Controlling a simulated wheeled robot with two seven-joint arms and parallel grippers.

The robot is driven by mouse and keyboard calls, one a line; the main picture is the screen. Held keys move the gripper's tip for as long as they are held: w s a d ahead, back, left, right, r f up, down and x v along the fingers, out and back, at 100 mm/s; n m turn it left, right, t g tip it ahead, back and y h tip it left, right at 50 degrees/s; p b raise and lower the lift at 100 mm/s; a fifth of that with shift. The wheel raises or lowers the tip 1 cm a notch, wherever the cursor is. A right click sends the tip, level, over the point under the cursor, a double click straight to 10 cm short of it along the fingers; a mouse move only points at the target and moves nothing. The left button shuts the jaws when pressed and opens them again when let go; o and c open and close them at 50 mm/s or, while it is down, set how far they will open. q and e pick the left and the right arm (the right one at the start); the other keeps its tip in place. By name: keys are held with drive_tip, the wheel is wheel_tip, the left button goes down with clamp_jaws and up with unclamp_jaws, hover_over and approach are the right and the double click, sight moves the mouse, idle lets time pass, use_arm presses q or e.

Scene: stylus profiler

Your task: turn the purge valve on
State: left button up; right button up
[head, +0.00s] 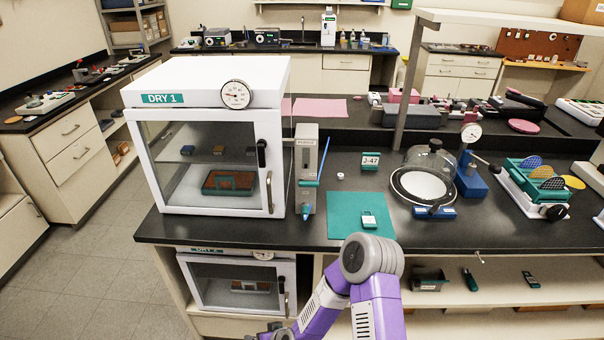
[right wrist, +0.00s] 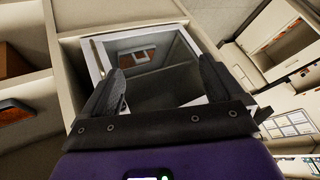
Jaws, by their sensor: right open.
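A narrow grey upright panel (head: 306,155) with a small label, too small to read surely, stands on the bench against the right side of the DRY 1 cabinet (head: 207,85). A blue part (head: 305,211) shows at its foot and a slim blue rod (head: 323,160) leans beside it. I cannot tell which part is the purge valve's handle or how it is set. My right gripper (right wrist: 162,82) is open and empty, low before the DRY 2 cabinet (head: 238,284), well below the panel. The cabinet's window (right wrist: 150,60) lies between its fingers in the right wrist view. My left gripper is out of view.
A teal mat (head: 345,228) with a small tagged item lies right of the panel. A glass dome (head: 432,160), a blue gauge stand (head: 468,180) and a teal wafer rack (head: 530,180) stand farther right. The bench front edge overhangs shelves (head: 500,297) below.

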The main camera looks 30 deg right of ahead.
drive_tip(key=w+d+r+m+t+h+p, duration=0.1)
drive_tip(key=w+d+r+t+h+p, duration=0.15)
drive_tip(key=w+d+r, duration=0.4)
drive_tip(key=w+d+r+t+h+p, duration=0.1)
drive_tip(key=w+d+r+t+h, duration=0.2)
drive_tip(key=r, duration=0.7)
drive_tip(key=m+t+h+p, duration=0.2)
drive_tip(key=m+h+p, duration=0.1)
drive_tip(key=h, duration=0.4)
approach(309, 184)
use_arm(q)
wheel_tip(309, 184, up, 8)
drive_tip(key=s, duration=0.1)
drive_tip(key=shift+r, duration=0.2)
use_arm(e)
drive_tip(key=shift+x, duration=4.2)
drive_tip(key=shift+r, duration=0.15)
